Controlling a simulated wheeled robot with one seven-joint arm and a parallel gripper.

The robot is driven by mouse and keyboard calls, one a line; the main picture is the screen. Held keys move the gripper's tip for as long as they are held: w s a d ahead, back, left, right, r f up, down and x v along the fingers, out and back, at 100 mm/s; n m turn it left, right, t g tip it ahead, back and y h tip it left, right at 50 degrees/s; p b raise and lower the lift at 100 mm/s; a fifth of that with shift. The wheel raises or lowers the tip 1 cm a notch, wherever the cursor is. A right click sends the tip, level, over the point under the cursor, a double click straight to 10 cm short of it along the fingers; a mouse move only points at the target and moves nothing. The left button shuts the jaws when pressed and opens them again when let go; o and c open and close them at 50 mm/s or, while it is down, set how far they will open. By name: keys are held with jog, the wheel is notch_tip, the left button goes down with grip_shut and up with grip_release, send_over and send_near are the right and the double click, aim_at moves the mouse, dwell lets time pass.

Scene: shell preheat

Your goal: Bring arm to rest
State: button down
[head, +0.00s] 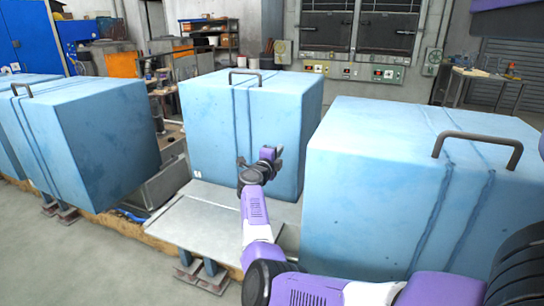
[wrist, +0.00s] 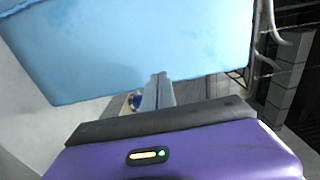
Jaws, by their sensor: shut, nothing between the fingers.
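My arm, purple, white and black, reaches from the lower right of the head view to the middle. My gripper (head: 277,153) is at its end, in front of the near face of the middle blue block (head: 215,120). From the head view I cannot tell if it touches the block. In the wrist view my gripper's narrow grey fingers (wrist: 160,80) are together and hold nothing. A blue block (wrist: 140,40) fills the top of the wrist view, beyond the fingertips.
A large blue block with a dark handle (head: 380,200) stands close on the right. Another blue block (head: 95,130) stands at left. A flat metal plate (head: 205,215) lies below my forearm. Grey floor (head: 70,260) is open at lower left. A workbench (head: 490,75) stands far right.

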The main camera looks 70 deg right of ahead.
jog(key=a+p, duration=0.1)
jog(key=a, duration=0.5)
jog(key=shift+a, duration=0.15)
jog(key=shift+s+f, duration=0.1)
jog(key=s+a+r+n+t+h, duration=0.1)
jog(key=a+r+n+t+h, duration=0.4)
jog(key=r, duration=0.5)
jog(key=s+a+f+n+t+y, duration=0.15)
jog(key=a+n+t+y, duration=0.35)
jog(key=a+n, duration=0.5)
jog(key=s+a+f+n+t+y, duration=0.1)
jog(key=a+f+n+t+y, duration=0.2)
jog(key=a+n+t, duration=0.7)
jog(key=s+a+f+n+y, duration=0.3)
jog(key=a+y, duration=0.1)
jog(key=a, duration=0.3)
jog(key=s+a+f+n+g+y, duration=0.1)
jog(key=s+a+f+n+y, duration=0.15)
jog(key=a, duration=0.55)
jog(key=s+a+f+n+y, duration=0.2)
jog(key=s+a+y, duration=0.2)
jog(key=a, duration=0.3)
jog(key=s+a+f+n+g+y, duration=0.1)
jog(key=s+a+f+g+y, duration=0.1)
jog(key=s+a, duration=0.4)
jog(key=s+a+f+n+g+y, duration=0.2)
jog(key=s+a, duration=0.4)
jog(key=s, duration=0.4)
jog(key=shift+s+g, duration=0.2)
jog(key=shift+g, duration=0.2)
